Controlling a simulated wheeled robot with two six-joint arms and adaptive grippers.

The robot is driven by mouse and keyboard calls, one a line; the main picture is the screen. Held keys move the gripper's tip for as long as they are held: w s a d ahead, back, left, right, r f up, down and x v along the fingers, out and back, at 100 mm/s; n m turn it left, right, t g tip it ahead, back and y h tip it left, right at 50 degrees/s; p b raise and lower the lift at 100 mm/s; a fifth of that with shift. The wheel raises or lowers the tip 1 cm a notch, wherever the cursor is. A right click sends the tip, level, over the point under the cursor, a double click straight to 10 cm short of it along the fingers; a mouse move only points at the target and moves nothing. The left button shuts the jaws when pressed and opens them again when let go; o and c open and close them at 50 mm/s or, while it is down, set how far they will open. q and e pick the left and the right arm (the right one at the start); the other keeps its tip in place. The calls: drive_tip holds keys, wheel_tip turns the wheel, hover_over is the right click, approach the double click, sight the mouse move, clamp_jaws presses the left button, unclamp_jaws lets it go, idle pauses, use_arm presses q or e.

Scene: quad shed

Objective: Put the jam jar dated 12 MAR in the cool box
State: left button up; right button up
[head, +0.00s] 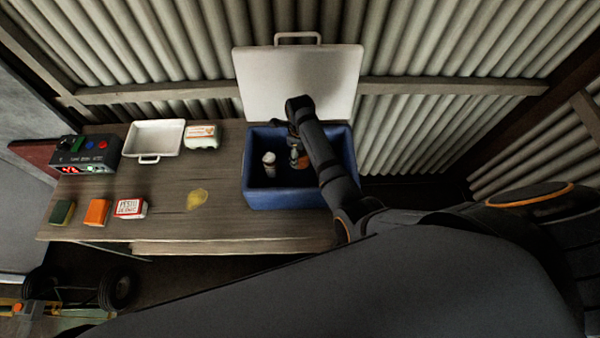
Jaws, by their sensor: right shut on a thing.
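The blue cool box (262,199) stands open on the right part of the wooden bench, its white lid (298,80) raised behind it. My right arm reaches over the box. My right gripper (295,160) points down inside it and is shut on a small brownish-orange jar (304,162), mostly hidden by my arm. No date can be read on this jar. A pale jar or pot (269,164) stands inside the box, left of the gripper. My left gripper is out of view.
A corrugated wall stands behind.

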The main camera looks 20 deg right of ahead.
wheel_tip(320, 180, down, 7)
drive_tip(key=b, duration=0.6)
drive_tip(key=shift+w+r, duration=0.1)
drive_tip(key=shift+r, duration=0.15)
wheel_tip(320, 180, down, 4)
drive_tip(key=b, duration=0.4)
drive_tip(key=shift+r, duration=0.25)
drive_tip(key=o, duration=1.6)
drive_tip(key=shift+f, duration=0.15)
